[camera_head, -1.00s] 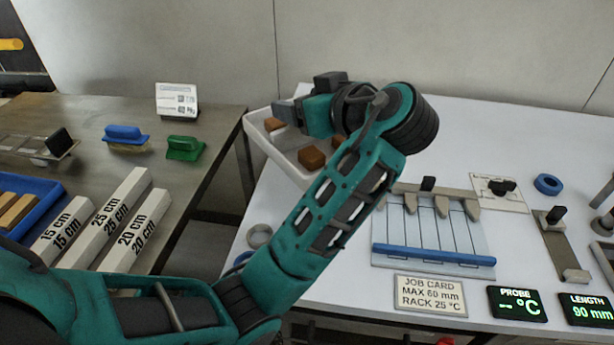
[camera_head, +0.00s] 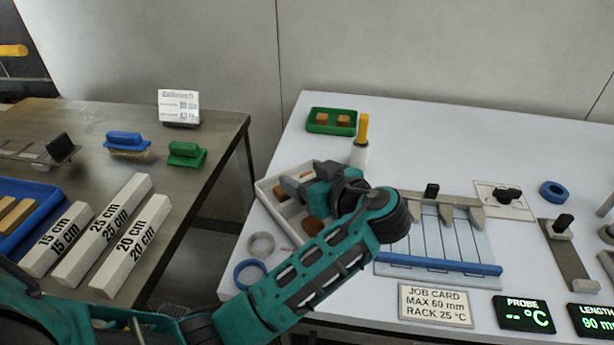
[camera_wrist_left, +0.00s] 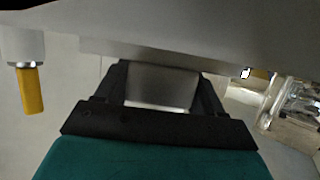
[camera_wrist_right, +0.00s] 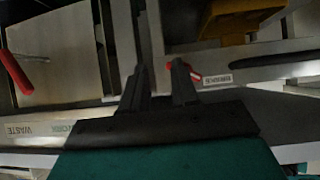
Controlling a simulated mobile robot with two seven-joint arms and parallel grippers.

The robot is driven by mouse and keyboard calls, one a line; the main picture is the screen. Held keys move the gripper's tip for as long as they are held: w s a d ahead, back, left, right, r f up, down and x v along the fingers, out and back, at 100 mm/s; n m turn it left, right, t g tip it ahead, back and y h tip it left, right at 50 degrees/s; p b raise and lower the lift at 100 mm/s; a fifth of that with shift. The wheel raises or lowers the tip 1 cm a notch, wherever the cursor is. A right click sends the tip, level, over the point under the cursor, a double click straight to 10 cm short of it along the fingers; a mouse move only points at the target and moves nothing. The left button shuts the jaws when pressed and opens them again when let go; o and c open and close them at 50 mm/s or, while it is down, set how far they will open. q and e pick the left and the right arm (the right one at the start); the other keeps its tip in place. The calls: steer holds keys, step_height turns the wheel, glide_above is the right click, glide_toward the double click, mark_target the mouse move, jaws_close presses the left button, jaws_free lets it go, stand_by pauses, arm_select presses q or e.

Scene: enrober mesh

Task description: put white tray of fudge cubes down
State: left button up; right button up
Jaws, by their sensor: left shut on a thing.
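The white tray (camera_head: 266,203) is at the left end of the white table, with brown fudge cubes (camera_head: 312,226) in it. My left gripper (camera_head: 292,186) is shut on the tray's wall; its arm hides the tray's right part. In the left wrist view the tray (camera_wrist_left: 160,88) sits between the two fingers, and its pale body spans the top. I cannot tell whether the tray's underside touches the table. My right gripper (camera_wrist_right: 160,82) shows only in the right wrist view, with a narrow gap between its fingers and nothing seen in it.
A green tray of cubes (camera_head: 317,127) and a yellow-topped white bottle (camera_head: 360,145) stand behind the tray. Grey (camera_head: 261,244) and blue (camera_head: 249,273) rings lie in front. A slatted rack (camera_head: 440,240) and job card (camera_head: 434,304) are to the right. A gap separates the steel table (camera_head: 90,112).

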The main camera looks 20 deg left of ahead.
arm_select(q)
steer(key=o, duration=1.5)
arm_select(e)
steer(key=shift+r, duration=0.1)
